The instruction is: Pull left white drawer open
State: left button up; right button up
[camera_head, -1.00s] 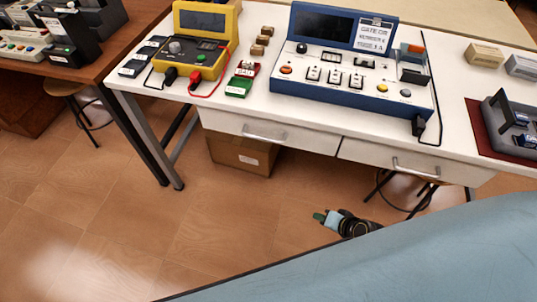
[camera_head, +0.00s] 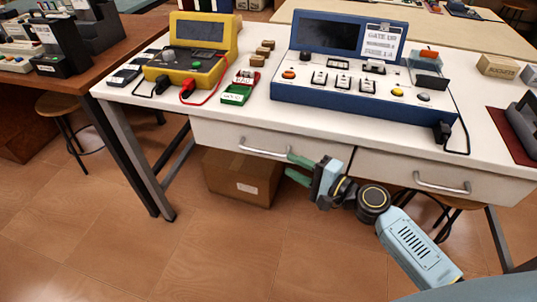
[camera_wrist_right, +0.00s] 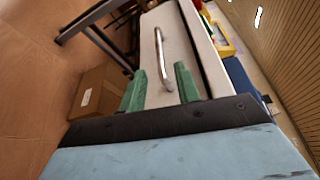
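The left white drawer (camera_head: 220,133) is under the front edge of the white table, and its front looks flush with the frame. Its silver bar handle (camera_head: 264,153) runs along the front. My right gripper (camera_head: 289,163) is open, its two green fingers pointing left close to the handle's right end. In the right wrist view the handle (camera_wrist_right: 158,50) shows between the spread fingers of the gripper (camera_wrist_right: 160,69); I cannot tell whether they touch it. My left gripper is not in view.
The right drawer (camera_head: 395,174) has its own handle (camera_head: 442,184). A cardboard box (camera_head: 240,179) stands on the floor below the left drawer. A blue console (camera_head: 345,107) and a yellow meter (camera_head: 190,72) stand on the table above. The floor in front is open.

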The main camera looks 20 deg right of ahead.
aim_at(269, 154)
jog(key=x, duration=0.9)
jog(key=shift+d, duration=0.1)
grip_shut()
